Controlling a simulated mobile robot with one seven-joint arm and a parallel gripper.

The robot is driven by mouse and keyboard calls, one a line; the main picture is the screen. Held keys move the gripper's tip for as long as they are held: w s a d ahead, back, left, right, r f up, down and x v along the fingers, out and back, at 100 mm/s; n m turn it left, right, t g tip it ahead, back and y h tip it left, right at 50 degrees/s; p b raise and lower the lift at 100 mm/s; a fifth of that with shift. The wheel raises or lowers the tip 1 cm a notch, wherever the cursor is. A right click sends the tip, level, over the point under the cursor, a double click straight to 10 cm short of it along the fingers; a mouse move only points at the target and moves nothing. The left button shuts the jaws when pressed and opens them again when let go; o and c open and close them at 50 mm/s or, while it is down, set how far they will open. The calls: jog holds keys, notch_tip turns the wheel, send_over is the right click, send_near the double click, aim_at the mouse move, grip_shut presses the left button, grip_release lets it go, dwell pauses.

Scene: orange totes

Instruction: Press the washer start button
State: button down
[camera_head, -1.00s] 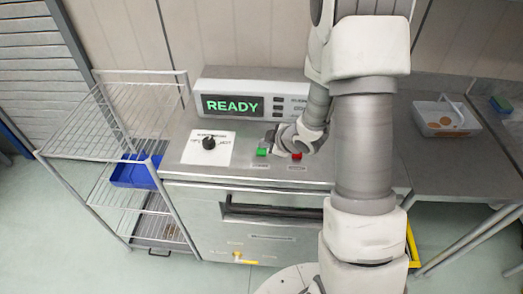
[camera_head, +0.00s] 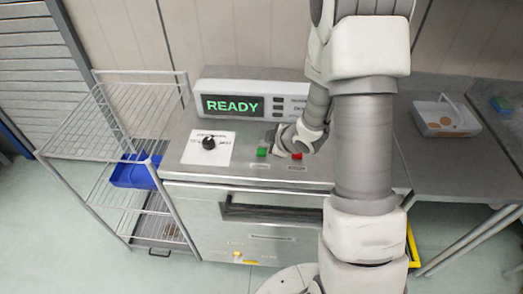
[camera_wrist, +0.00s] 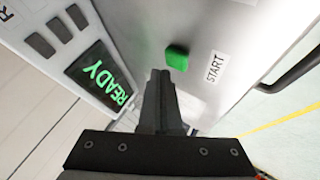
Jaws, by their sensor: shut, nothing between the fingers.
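The green start button (camera_head: 262,152) is on the front part of the washer's steel top (camera_head: 205,176). In the wrist view the green button (camera_wrist: 177,58) stands raised beside a label reading START (camera_wrist: 215,67). My gripper (camera_wrist: 160,76) is shut and empty, its dark fingertips just beside the button in the picture, with a small gap between them. In the head view my gripper (camera_head: 271,137) is small and partly hidden by my wrist, just behind the green button. A red button (camera_head: 297,156) lies to the right of the green one, close to my wrist.
A display (camera_head: 232,105) reading READY stands at the back of the top. A black knob (camera_head: 209,143) on a white plate is to the left. A wire rack (camera_head: 113,112) with a blue bin (camera_head: 136,171) stands further left. A white basket (camera_head: 446,118) is on the right counter.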

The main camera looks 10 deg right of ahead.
aim_at(265, 153)
jog(key=shift+f, duration=0.2)
jog(key=shift+f+b, duration=0.3)
jog(key=shift+b, duration=0.2)
jog(key=shift+f+b, duration=0.45)
jog(key=shift+b, duration=0.05)
dwell(0.6)
jog(key=shift+r, duration=0.1)
jog(key=shift+r+p, duration=0.75)
jog(key=shift+r, duration=0.05)
notch_tip(265, 153, up, 5)
jog(key=p, duration=0.4)
dwell(0.9)
